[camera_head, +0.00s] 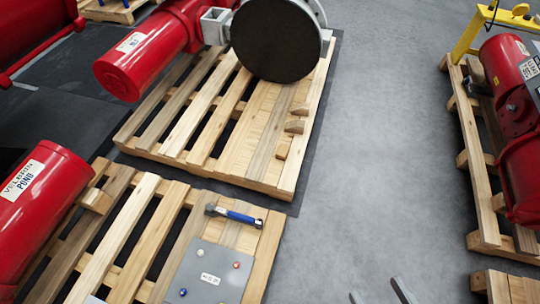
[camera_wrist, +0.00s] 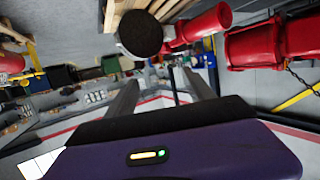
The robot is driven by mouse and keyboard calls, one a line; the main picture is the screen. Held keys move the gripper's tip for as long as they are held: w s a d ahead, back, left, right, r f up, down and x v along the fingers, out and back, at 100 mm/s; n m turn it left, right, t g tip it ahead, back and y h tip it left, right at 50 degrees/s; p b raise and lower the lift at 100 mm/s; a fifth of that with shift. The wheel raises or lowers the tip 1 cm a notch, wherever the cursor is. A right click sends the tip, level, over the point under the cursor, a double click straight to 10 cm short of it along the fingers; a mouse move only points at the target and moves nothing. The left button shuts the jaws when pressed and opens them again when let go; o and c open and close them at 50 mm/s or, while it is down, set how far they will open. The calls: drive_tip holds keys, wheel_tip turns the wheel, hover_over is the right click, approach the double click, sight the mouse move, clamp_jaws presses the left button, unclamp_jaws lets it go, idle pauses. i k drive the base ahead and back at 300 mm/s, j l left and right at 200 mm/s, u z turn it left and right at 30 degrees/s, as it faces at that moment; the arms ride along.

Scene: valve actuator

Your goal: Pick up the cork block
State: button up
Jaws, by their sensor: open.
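I cannot single out the cork block for sure. Several small tan blocks lie near the right side of the far pallet; one small block (camera_head: 283,150) lies nearest its front edge, with another block (camera_head: 294,127) just behind it. A further tan block (camera_head: 95,201) sits on the near pallet at the left. My gripper (camera_head: 379,293) shows only its grey fingertips at the bottom edge, over bare floor right of the near pallet. In the wrist view, my gripper (camera_wrist: 160,77) has its two fingers apart with nothing between them. It touches none of these blocks.
The near pallet (camera_head: 145,210) carries a blue-handled tool (camera_head: 234,215), a grey panel (camera_head: 208,272) and a red cylinder (camera_head: 40,205). The far pallet (camera_head: 190,130) carries a red actuator (camera_head: 150,55) with a large dark disc (camera_head: 275,40). Grey floor (camera_head: 385,150) is clear between the pallets.

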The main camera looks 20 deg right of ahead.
sight(282, 154)
drive_tip(key=z, duration=0.15)
drive_tip(key=u, duration=1.75)
drive_tip(key=z, duration=1.75)
drive_tip(key=i+u, duration=0.1)
drive_tip(key=u, duration=0.35)
drive_tip(key=l+u, duration=0.2)
drive_tip(key=u, duration=0.2)
drive_tip(key=i+l+u, duration=0.1)
drive_tip(key=u, duration=0.35)
drive_tip(key=i+l+u, duration=0.15)
drive_tip(key=l+u, duration=0.25)
drive_tip(key=l, duration=0.4)
drive_tip(key=i+l+u, duration=0.1)
drive_tip(key=l+u, duration=0.25)
drive_tip(key=l, duration=0.45)
